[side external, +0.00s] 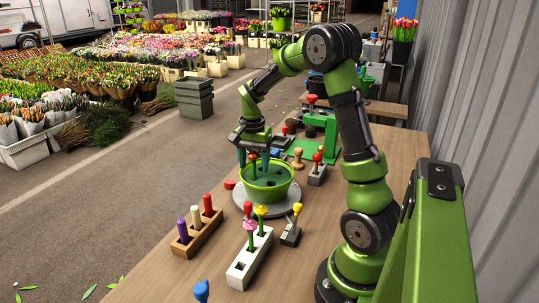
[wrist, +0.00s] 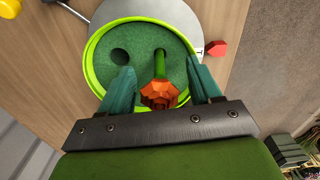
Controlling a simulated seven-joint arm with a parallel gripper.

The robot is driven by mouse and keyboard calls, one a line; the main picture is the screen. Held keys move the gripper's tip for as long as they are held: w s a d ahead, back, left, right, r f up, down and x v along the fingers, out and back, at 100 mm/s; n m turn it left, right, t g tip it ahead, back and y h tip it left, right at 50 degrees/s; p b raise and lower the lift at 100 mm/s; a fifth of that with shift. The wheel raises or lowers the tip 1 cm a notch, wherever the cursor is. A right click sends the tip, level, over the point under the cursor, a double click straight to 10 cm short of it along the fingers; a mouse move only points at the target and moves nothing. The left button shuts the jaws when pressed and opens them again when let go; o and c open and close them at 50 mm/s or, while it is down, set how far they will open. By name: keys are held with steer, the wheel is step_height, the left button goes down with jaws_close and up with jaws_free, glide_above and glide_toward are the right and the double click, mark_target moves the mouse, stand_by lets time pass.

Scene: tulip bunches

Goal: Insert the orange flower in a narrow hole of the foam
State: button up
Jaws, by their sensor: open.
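The orange flower (wrist: 159,95) stands between my open fingers in the wrist view. Its green stem (wrist: 161,66) runs down to a dark hole in the green foam (wrist: 142,72), and its lower end appears to be in that hole. A second, empty round hole (wrist: 120,56) shows to the left. The foam fills a bright green bowl (side external: 268,190). My gripper (wrist: 163,88) is open, one finger on each side of the flower, with gaps visible. In the side view my gripper (side external: 254,158) is above the bowl with the flower head between its fingers.
The bowl rests on a round grey turntable (side external: 243,207). A white holed block (side external: 241,271) with a pink and a yellow flower stands in front. A wooden rack (side external: 185,248) of coloured pegs is at left. Small stamps and a green press (side external: 326,122) stand behind.

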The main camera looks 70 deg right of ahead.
step_height(320, 180, up, 17)
steer(key=shift+a, duration=0.15)
steer(key=shift+f, duration=0.1)
stand_by(0.4)
steer(key=s+a+f+n+t+y, duration=0.1)
steer(key=s+a+n, duration=0.4)
steer(key=a, duration=0.7)
steer(key=s+a+f+n+t+y, duration=0.1)
steer(key=s+a+n+t, duration=0.4)
steer(key=a, duration=0.7)
steer(key=f+n+t, duration=0.1)
steer(key=n, duration=0.1)
steer(key=shift+s+f+n, duration=0.35)
steer(key=shift+f+n, duration=0.05)
steer(key=shift+a, duration=0.1)
